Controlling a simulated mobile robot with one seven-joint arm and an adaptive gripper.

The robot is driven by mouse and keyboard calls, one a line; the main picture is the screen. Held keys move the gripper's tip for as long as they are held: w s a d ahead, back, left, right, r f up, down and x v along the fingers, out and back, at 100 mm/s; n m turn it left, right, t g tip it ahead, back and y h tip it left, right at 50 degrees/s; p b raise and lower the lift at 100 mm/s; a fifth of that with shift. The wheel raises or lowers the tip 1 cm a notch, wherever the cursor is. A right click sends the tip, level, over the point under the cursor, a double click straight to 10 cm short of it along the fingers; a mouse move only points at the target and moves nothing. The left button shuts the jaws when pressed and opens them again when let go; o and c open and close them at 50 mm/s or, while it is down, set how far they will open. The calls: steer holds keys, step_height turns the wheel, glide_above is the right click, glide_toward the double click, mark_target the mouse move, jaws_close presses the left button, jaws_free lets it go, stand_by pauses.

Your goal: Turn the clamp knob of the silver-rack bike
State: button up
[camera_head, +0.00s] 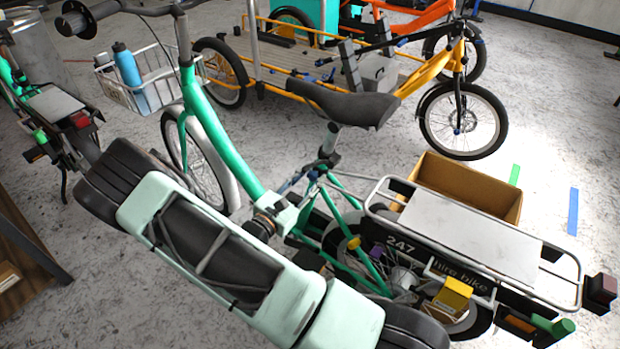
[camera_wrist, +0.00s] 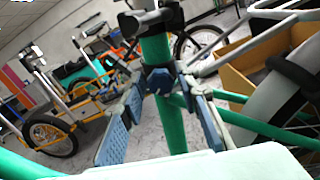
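The silver-rack bike is green, with a "247 hire bike" panel under its silver rack (camera_head: 470,235) in the head view. In the wrist view, its blue clamp knob (camera_wrist: 160,80) sits on the green seat tube (camera_wrist: 154,48), just below the dark clamp. My gripper (camera_wrist: 160,88) is open, with one blue-grey finger left of the knob and one right of it. Gaps show on both sides, so neither finger appears to press on it. In the head view, my gripper (camera_head: 300,182) reaches the seat tube below the black saddle (camera_head: 345,102); the knob cannot be made out clearly there.
A cardboard box (camera_head: 465,185) stands behind the rack. A yellow cargo bike (camera_head: 440,75) is at the back. A blue bottle (camera_head: 128,70) is in the front basket. Another bike (camera_head: 60,105) stands at the left. A table (camera_head: 25,240) edges in at lower left.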

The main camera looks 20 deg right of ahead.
jaws_close()
steer(key=shift+m, duration=0.3)
steer(key=shift+m+b, duration=0.4)
steer(key=shift+m, duration=2.3)
steer(key=shift+o, duration=2)
jaws_free()
